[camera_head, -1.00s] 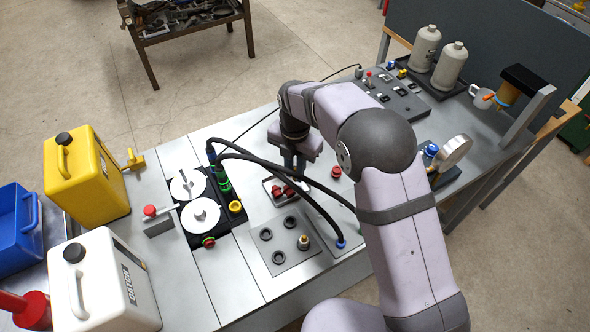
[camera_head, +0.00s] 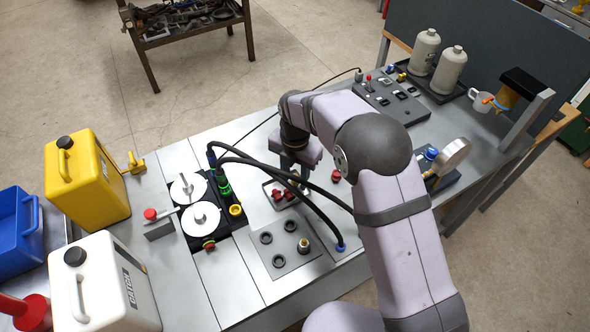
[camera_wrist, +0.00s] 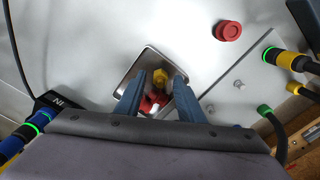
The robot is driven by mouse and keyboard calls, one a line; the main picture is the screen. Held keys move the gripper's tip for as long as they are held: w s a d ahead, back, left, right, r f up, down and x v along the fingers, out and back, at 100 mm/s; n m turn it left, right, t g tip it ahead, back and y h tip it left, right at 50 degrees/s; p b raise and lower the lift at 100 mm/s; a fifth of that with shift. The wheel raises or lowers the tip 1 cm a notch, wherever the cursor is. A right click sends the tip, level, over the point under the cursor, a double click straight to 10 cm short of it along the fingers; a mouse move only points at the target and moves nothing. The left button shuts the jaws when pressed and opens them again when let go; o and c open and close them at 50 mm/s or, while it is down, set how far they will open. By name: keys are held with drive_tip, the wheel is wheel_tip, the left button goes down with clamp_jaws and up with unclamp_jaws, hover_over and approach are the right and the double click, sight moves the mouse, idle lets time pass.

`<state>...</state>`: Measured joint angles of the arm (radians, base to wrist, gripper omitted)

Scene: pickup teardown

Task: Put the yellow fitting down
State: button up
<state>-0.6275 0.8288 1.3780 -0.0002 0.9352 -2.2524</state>
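The yellow fitting (camera_wrist: 160,77) is in the small metal tray (camera_wrist: 149,56), beside red fittings (camera_wrist: 151,103). In the wrist view it lies between the two fingers of my gripper (camera_wrist: 160,76), with a visible gap on either side. My gripper is open and low over the tray. In the head view my gripper (camera_head: 294,178) is over the tray, and red fittings (camera_head: 278,195) show at the tray's near side. The fingers and arm partly hide the tray's contents there.
A red button (camera_head: 336,176) stands right of the tray. Black hoses (camera_head: 300,188) arch close past my gripper. A plate with dark rings (camera_head: 266,238) and a brass fitting (camera_head: 303,246) lies nearer. Yellow (camera_head: 88,182) and white (camera_head: 102,285) jugs stand left.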

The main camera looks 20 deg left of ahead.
sight(295, 176)
wheel_tip(295, 176, up, 12)
drive_tip(key=b, duration=0.3)
drive_tip(key=shift+r+b, duration=0.15)
drive_tip(key=shift+b, duration=0.2)
drive_tip(key=s+d+f+m, duration=0.2)
drive_tip(key=s+d+m, duration=0.1)
drive_tip(key=d+m, duration=0.65)
drive_tip(key=s+d+f+m, duration=0.1)
drive_tip(key=s+d+m, duration=0.1)
drive_tip(key=d+m, duration=0.7)
drive_tip(key=s+d+f+m, duration=0.3)
drive_tip(key=s+d+m, duration=0.2)
drive_tip(key=s+m, duration=0.2)
drive_tip(key=s+d+f+m, duration=0.3)
drive_tip(key=s+d+m, duration=0.3)
drive_tip(key=s+m, duration=0.1)
drive_tip(key=shift+d, duration=0.2)
